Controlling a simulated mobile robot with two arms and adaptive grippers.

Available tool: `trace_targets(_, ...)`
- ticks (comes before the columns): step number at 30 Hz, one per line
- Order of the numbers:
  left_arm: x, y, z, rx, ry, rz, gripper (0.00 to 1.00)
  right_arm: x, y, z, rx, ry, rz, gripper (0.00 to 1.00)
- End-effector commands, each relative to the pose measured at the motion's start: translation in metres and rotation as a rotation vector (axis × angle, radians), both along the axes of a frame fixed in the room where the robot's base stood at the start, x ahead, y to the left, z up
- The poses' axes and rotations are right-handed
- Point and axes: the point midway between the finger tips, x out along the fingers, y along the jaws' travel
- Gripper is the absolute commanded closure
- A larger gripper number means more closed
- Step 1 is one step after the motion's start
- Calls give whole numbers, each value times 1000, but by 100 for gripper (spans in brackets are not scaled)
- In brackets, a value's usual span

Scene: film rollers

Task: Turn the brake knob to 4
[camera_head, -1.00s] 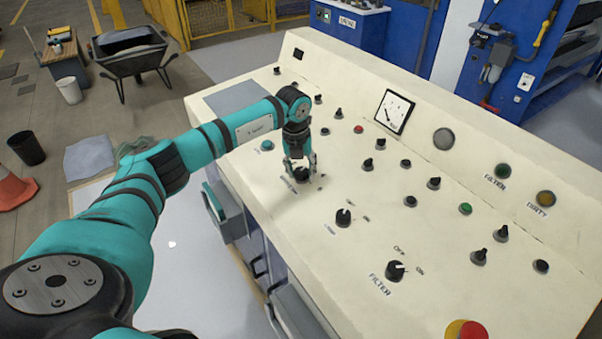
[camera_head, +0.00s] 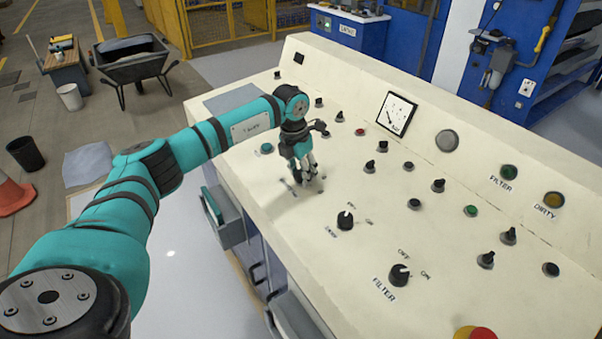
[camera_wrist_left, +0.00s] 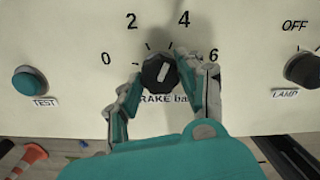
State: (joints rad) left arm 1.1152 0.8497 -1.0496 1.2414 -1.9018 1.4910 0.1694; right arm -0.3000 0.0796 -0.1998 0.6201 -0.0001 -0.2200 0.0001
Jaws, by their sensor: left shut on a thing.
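The black brake knob (camera_wrist_left: 159,70) is in the middle of the left wrist view, on the cream panel (camera_wrist_left: 245,70). Its white pointer line leans up and to the right, roughly toward the printed 4 (camera_wrist_left: 184,18). The scale around it reads 0, 2, 4 and 6, and the "BRAKE bar" label below is partly covered. My left gripper (camera_wrist_left: 160,82) is shut on the knob, with a finger on each side. In the head view my left gripper (camera_head: 309,180) is down at the panel and hides most of the knob. My right gripper is not in view.
The green TEST button (camera_wrist_left: 30,84) is left of the knob and the LAMP knob (camera_wrist_left: 304,69) is right of it. The FILTER knob (camera_head: 399,275) and several other knobs and buttons stand on the panel. A pressure gauge (camera_head: 397,113) is behind.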

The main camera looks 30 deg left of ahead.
Motion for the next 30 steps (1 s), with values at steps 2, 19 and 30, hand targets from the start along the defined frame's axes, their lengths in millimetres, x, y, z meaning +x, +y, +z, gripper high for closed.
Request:
trace_targets(2, 1, 1, 2, 1, -7, -10, 93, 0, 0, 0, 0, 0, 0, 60)
trace_targets(19, 1, 1, 2, 3, -7, -20, 46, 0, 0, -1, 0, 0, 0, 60)
trace_targets(30, 0, 0, 3, 2, -4, -20, 38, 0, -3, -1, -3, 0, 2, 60)
